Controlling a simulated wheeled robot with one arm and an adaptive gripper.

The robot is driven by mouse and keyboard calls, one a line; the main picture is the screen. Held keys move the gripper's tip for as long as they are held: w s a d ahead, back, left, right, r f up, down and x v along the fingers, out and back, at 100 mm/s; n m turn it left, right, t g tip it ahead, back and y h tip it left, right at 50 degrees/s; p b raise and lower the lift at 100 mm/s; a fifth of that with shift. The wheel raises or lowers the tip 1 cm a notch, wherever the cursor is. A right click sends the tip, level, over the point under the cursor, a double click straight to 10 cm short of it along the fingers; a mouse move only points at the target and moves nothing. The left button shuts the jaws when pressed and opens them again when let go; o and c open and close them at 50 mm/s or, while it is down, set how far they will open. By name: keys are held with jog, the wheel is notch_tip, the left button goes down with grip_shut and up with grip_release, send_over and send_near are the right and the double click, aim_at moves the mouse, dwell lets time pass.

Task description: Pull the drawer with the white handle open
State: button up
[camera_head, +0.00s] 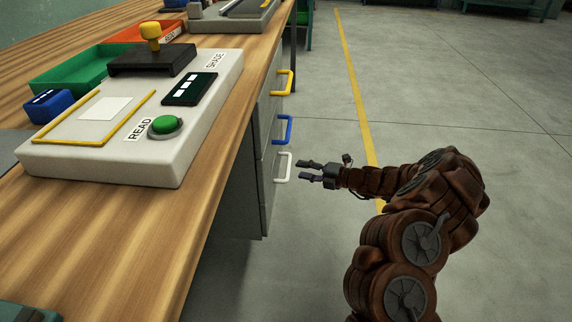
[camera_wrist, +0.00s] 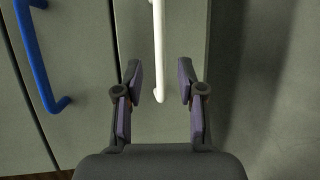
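The white handle (camera_head: 284,167) is on the lowest of three stacked drawers under the bench, and that drawer (camera_head: 270,186) looks closed. My gripper (camera_head: 305,171) is open, just to the right of the white handle in the head view. In the wrist view the white handle (camera_wrist: 159,50) runs from the top edge down to its bent end, in line with the gap between the open fingers (camera_wrist: 158,82). I see no contact between the fingers and the handle. The drawer front (camera_wrist: 185,35) shows behind it.
A blue handle (camera_head: 284,130) and a yellow handle (camera_head: 284,82) are on the drawers above, also looking closed. The wooden bench top (camera_head: 110,245) carries a white reader box (camera_head: 95,165) and colored trays. The floor (camera_head: 470,110) to the right is clear, with a yellow line.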

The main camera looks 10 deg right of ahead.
aim_at(288, 165)
jog(key=shift+b+x, duration=1.25)
jog(key=shift+x, duration=1.95)
grip_shut()
